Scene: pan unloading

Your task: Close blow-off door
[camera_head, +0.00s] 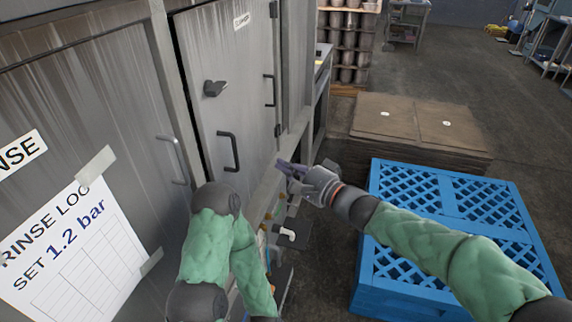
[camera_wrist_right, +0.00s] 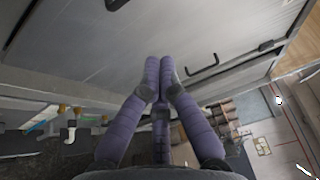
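The blow-off door is most likely the tall grey door (camera_head: 225,110) with hinges on its right edge. A dark gap runs along its left edge, so it looks slightly ajar. It has a black bar handle (camera_head: 229,151) and a black latch (camera_head: 214,88). My right gripper (camera_head: 284,166) is in front of the cabinet, right of the door's lower edge. In the right wrist view its purple fingers (camera_wrist_right: 159,65) meet at the tips with nothing visible between them, and the door surface (camera_wrist_right: 100,50) lies beyond. My left arm is folded at the lower middle; its gripper is not visible.
A grey panel with a bar handle (camera_head: 172,160) and a rinse log sheet (camera_head: 75,250) is on the left. A blue pallet (camera_head: 400,290) and stacked brown sheets (camera_head: 420,125) stand on the right. Pipes and a white tap (camera_head: 287,233) are below the door. Open floor lies farther back.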

